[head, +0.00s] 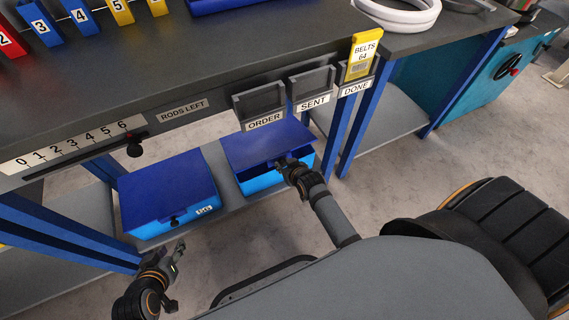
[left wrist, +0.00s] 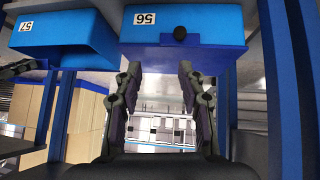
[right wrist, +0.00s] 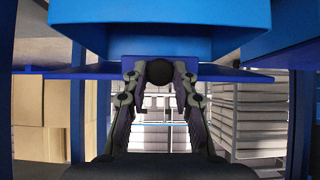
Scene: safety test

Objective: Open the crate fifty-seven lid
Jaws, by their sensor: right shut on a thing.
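Crate fifty-seven (head: 262,183) is the right blue crate on the shelf under the bench. Its "57" label (left wrist: 25,27) shows in the left wrist view. Its dark blue lid (head: 258,143) is tilted up at the front, with a gap above the box. My right gripper (head: 286,165) is at the lid's front edge, shut on the black lid knob (right wrist: 158,72). Crate fifty-six (head: 160,226) stands to the left with its lid down and its knob (left wrist: 180,34) free. My left gripper (head: 176,258) is open and empty in front of crate fifty-six.
The bench top (head: 210,50) overhangs the crates, with ORDER (head: 263,122), SENT (head: 313,103) and DONE (head: 356,88) holders on its front edge. A yellow BELTS card (head: 362,52) stands in DONE. Blue bench legs (head: 360,113) flank the crates. Floor in front of the shelf is clear.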

